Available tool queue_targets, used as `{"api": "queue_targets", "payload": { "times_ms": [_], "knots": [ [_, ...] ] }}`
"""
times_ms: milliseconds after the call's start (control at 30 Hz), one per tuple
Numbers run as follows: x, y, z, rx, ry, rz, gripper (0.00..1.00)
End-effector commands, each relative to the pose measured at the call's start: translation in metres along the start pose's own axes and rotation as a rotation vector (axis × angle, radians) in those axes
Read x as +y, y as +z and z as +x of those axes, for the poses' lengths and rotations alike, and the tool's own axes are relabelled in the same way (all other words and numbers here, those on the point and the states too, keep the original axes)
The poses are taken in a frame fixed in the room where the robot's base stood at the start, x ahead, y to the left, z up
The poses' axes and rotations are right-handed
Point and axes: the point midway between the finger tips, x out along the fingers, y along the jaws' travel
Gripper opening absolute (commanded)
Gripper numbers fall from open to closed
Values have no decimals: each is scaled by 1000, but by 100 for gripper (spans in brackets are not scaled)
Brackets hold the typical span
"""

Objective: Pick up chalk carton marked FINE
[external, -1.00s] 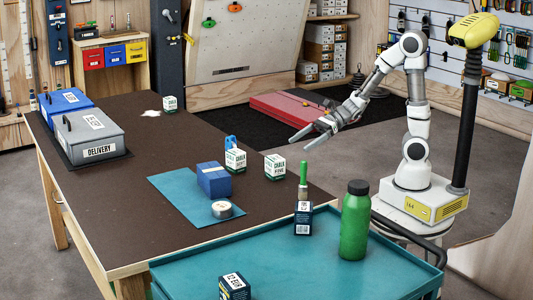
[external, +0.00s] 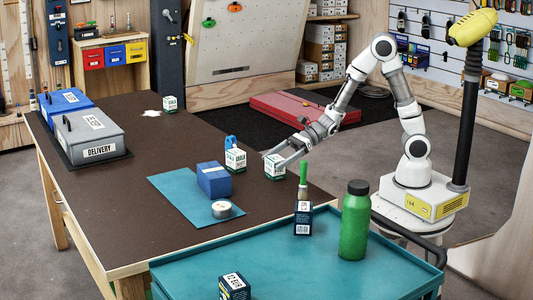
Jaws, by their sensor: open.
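Three white and green chalk cartons stand on the brown table. One carton (external: 274,171) is near the table's right edge, one (external: 235,162) is left of it, and one (external: 169,104) is at the back. The small print is too blurred to tell which is marked FINE. My gripper (external: 271,161) is open at the right-hand carton, its fingers reaching in from the upper right and overlapping the carton's top in the picture. I cannot tell whether they touch it.
A blue box (external: 214,180) and a tape roll (external: 222,210) sit on a blue mat (external: 178,187). A green-handled brush (external: 303,178) and a green bottle (external: 355,225) stand on the teal cart (external: 290,270) in front. A grey delivery box (external: 90,137) is at left.

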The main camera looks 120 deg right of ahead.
Motion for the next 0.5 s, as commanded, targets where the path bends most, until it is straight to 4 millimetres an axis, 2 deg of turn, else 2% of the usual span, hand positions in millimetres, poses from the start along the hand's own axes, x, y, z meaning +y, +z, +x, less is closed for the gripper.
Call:
{"api": "queue_targets", "payload": {
  "times_ms": [33,200,500],
  "knots": [
    [3,-1,10,0,4,-1,100],
    [4,1,33,1,2,0,100],
    [4,3,39,0,1,0,100]
  ]
}}
